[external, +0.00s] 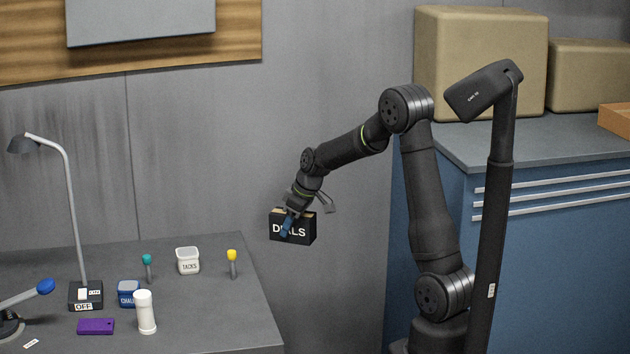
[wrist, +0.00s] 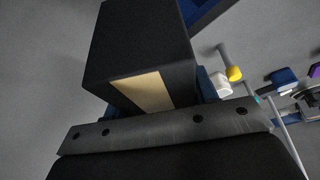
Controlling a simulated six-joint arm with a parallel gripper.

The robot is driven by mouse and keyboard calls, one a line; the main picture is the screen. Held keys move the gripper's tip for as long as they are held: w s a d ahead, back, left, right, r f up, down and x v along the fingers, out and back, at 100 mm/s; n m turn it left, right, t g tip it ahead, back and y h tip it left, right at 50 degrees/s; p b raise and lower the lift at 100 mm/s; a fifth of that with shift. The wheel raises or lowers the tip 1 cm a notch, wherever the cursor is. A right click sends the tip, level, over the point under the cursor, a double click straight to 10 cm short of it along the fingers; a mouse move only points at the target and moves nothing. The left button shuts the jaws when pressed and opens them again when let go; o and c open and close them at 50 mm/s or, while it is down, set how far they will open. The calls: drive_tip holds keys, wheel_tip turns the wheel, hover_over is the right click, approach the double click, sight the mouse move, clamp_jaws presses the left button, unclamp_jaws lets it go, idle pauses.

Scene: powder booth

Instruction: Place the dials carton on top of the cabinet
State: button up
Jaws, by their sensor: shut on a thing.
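The dials carton (external: 305,230) is a black box with white lettering and a tan strip on top. It hangs in the air between the table's right edge and my arm's base. My gripper (external: 287,226) is shut on it, with a blue finger across its lettered face. In the wrist view the carton (wrist: 140,45) fills the upper middle, with parts of the blue fingers at its sides. The cabinet (external: 560,230) is blue with a grey top and silver handles, at the right behind my arm.
Two large tan boxes (external: 480,65) and an orange box (external: 615,120) stand on the cabinet top; its front part (external: 500,146) is clear. A dark post (external: 490,230) stands before the cabinet. The grey table (external: 200,320) holds a lamp (external: 70,190), tacks tub (external: 188,261) and several small items.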

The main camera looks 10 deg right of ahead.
drive_tip(key=s+a+r+n+g+y, duration=0.1)
drive_tip(key=s+a+n, duration=0.5)
drive_tip(key=s+a, duration=0.7)
drive_tip(key=a+r+g, duration=0.1)
drive_tip(key=a, duration=0.3)
drive_tip(key=shift+s+a+r+n+g, duration=0.15)
drive_tip(key=shift+s+a+n+g, duration=0.15)
drive_tip(key=shift+s+a+n, duration=0.1)
drive_tip(key=s+a+f, duration=0.1)
drive_tip(key=a+f, duration=0.1)
drive_tip(key=a, duration=0.1)
drive_tip(key=s+a+f, duration=0.2)
drive_tip(key=a, duration=0.2)
drive_tip(key=s+a+f, duration=0.2)
drive_tip(key=a+f, duration=0.1)
drive_tip(key=shift+s+a, duration=0.1)
drive_tip(key=shift+a, duration=0.05)
drive_tip(key=shift+f, duration=1.8)
drive_tip(key=shift+f, duration=0.15)
